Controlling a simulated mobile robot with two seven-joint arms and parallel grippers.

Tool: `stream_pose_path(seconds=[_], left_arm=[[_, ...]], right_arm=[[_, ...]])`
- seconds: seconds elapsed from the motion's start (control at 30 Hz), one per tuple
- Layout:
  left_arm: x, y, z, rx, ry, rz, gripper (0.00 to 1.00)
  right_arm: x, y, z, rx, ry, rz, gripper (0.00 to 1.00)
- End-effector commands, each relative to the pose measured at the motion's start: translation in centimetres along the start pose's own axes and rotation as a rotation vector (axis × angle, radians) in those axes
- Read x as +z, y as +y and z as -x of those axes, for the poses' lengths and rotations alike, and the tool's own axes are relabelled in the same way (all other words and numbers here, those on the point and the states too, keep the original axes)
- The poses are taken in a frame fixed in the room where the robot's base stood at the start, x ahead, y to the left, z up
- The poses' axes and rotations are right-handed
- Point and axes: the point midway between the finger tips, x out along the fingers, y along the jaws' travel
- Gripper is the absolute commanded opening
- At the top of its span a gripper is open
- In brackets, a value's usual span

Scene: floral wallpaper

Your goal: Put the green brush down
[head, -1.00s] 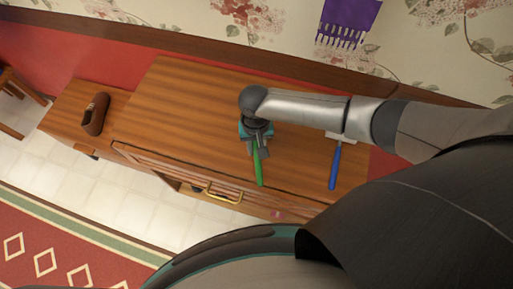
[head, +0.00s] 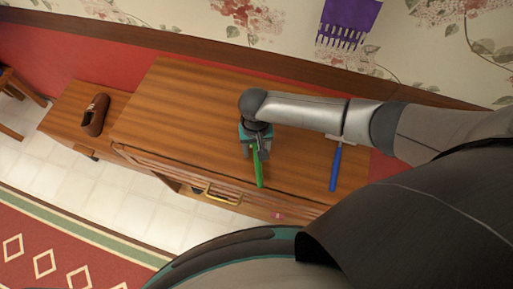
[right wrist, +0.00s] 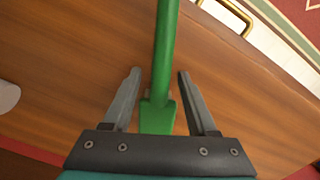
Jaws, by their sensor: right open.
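The green brush (head: 258,168) lies on the wooden cabinet top (head: 185,105), its handle pointing toward the cabinet's front edge. In the right wrist view the green brush (right wrist: 164,60) runs between the two fingers, with a gap on each side. My right gripper (head: 260,152) is over the brush in the head view; it is open around it in the right wrist view (right wrist: 157,95). The far end of the brush is partly hidden by the gripper. My left gripper is not in view.
A blue-handled brush (head: 336,168) lies to the right on the same top. A brown shoe-like object (head: 95,115) sits on a lower wooden surface at left. A gold drawer handle (head: 222,196) is on the cabinet front. A purple comb-like shape (head: 348,20) is on the wall.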

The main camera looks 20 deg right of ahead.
Motion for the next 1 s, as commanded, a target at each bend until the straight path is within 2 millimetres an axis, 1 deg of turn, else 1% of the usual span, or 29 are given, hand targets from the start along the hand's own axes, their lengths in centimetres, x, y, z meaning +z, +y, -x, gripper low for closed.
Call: stream_pose_path(seconds=[0.07, 0.17, 0.4, 0.5, 0.6, 0.7, 0.8, 1.0], left_arm=[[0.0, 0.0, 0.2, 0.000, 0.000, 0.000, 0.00], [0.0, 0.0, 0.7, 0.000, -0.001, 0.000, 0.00], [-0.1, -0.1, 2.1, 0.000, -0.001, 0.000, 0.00], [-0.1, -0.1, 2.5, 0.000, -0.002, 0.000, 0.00], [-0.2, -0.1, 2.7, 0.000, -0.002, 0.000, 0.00], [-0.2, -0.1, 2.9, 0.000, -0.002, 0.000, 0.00], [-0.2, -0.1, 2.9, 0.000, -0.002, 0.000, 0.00], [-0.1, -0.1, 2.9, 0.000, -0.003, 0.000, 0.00]], right_arm=[[0.0, 0.0, 0.6, -0.001, 0.001, 0.000, 0.58], [-0.1, 0.0, 2.1, -0.002, 0.002, 0.000, 0.58], [-0.1, 0.0, 7.3, -0.002, 0.003, 0.000, 0.58], [-0.1, 0.0, 9.3, -0.002, 0.003, -0.001, 0.58], [0.0, 0.0, 10.8, -0.002, 0.001, 0.000, 0.58], [0.0, 0.0, 11.7, -0.001, 0.000, 0.000, 0.58], [0.0, 0.0, 12.2, -0.001, 0.000, 0.000, 0.58], [0.0, 0.0, 12.3, 0.000, 0.000, -0.001, 0.58]])
